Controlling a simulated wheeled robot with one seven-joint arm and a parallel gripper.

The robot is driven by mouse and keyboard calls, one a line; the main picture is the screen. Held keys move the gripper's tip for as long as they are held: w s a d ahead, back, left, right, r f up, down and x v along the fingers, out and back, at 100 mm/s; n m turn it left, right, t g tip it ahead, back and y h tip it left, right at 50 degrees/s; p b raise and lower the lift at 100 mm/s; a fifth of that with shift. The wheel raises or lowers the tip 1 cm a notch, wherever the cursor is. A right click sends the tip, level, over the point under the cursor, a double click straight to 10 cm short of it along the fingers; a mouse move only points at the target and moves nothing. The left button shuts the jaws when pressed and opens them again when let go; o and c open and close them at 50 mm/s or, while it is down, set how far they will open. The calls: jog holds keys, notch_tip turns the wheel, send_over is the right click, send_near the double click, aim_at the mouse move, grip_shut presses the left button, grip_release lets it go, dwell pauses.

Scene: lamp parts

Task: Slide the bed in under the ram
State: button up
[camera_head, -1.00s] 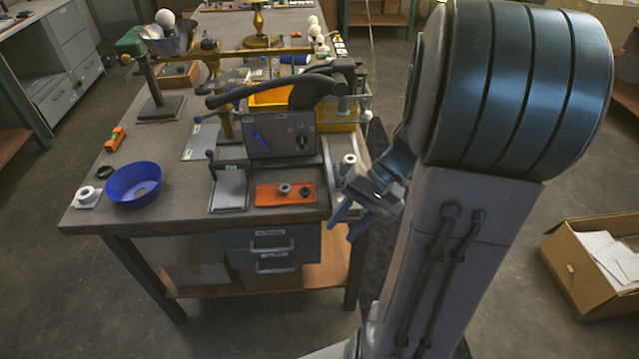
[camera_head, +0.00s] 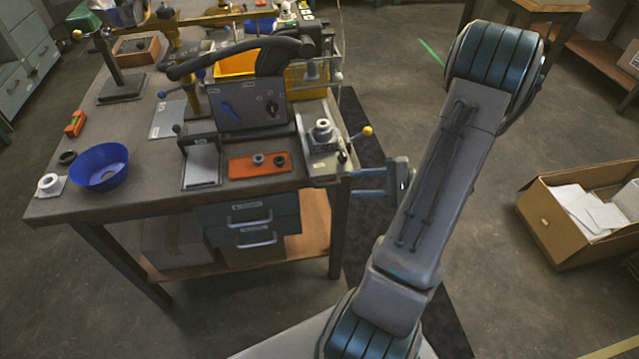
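The bed (camera_head: 318,165) is a pale metal plate at the right edge of the bench, with a round whitish fitting (camera_head: 322,131) standing on it. A rod with a yellow knob (camera_head: 367,131) sticks out on its right. My gripper (camera_head: 354,183) is just right of the bed's front corner, fingers pointing left. The fingers are apart with nothing seen between them. Whether they touch the bed cannot be told.
A grey panel box (camera_head: 250,110) stands left of the bed. An orange tray (camera_head: 259,165) with small dark parts and a blue bowl (camera_head: 100,167) lie on the bench front. A cardboard box (camera_head: 575,215) sits on the floor at right.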

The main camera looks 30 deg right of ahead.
aim_at(323, 186)
jog(key=p+x, duration=0.1)
jog(key=x, duration=0.9)
jog(key=shift+a, duration=0.2)
grip_shut()
jog(key=shift+w+f, duration=0.1)
